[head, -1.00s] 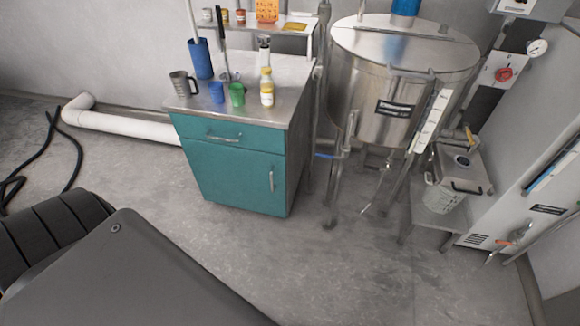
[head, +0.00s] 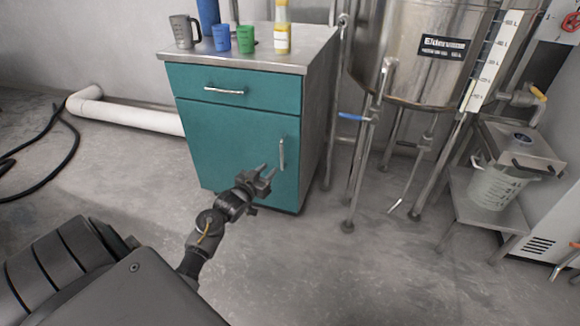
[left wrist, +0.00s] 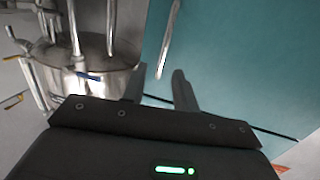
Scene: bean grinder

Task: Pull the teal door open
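The teal door (head: 232,146) is the lower front of a small cabinet and looks closed. Its upright metal handle (head: 282,154) is near the door's right edge. My left gripper (head: 268,171) is in front of the door, just below and left of the handle in the head view. In the left wrist view its two fingers (left wrist: 159,88) are apart with nothing between them. The handle (left wrist: 168,42) shows just beyond the fingertips there, and the teal door (left wrist: 245,65) fills the right side. My right gripper is not in view.
A teal drawer (head: 232,88) with its own handle is above the door. Cups and a bottle stand on the steel top (head: 300,58). A steel tank (head: 415,60) on legs stands to the right. The floor (head: 330,275) in front is clear.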

